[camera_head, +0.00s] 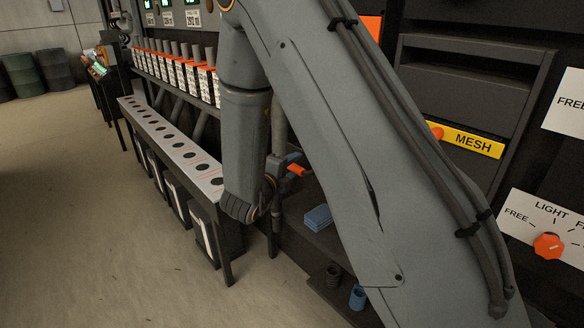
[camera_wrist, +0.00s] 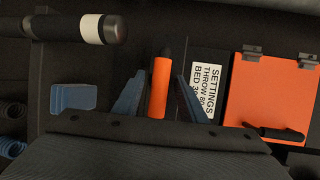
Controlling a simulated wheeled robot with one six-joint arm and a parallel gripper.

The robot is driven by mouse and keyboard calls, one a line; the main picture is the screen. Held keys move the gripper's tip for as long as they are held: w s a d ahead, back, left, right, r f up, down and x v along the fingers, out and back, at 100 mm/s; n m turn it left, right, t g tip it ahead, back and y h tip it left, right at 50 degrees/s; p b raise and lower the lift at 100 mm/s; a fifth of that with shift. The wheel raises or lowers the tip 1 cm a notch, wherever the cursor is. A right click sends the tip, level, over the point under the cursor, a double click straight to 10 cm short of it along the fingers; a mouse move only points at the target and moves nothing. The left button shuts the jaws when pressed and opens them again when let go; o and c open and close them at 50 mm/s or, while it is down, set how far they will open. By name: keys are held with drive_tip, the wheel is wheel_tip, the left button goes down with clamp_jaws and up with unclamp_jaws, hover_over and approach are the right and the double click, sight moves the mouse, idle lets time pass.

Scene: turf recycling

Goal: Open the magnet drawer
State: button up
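No drawer labelled magnet can be read in either view. My gripper (camera_wrist: 160,96) is open in the wrist view, its two blue-grey fingers apart. An orange cylindrical grip with a dark end (camera_wrist: 159,92) shows between them, with gaps on both sides; I cannot tell its depth. In the head view, my gripper (camera_head: 290,166) is partly hidden by my arm, with orange (camera_head: 297,170) beside its fingers. A drawer-like front with a yellow MESH label (camera_head: 466,139) is at the right of the head view.
An orange hinged panel (camera_wrist: 270,98) and white settings card (camera_wrist: 208,88) lie right of the fingers.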

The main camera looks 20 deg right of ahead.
drive_tip(key=b+v, duration=0.1)
drive_tip(key=v, duration=0.6)
drive_tip(key=shift+s+a+b, duration=0.25)
drive_tip(key=shift+b, duration=0.05)
drive_tip(key=shift+r, duration=0.1)
drive_tip(key=s+a+f+n+g+y, duration=0.2)
drive_tip(key=a+f+n+g+y, duration=0.3)
drive_tip(key=n+y, duration=0.7)
drive_tip(key=s+d+n+g, duration=0.2)
drive_tip(key=s+n+g, duration=0.1)
drive_tip(key=s+n, duration=0.5)
drive_tip(key=s+d+n+g, duration=0.3)
drive_tip(key=s+n, duration=0.4)
drive_tip(key=s, duration=0.6)
drive_tip(key=shift+s+r+n+h, duration=0.3)
drive_tip(key=shift+s+n, duration=0.05)
drive_tip(key=shift+n, duration=0.05)
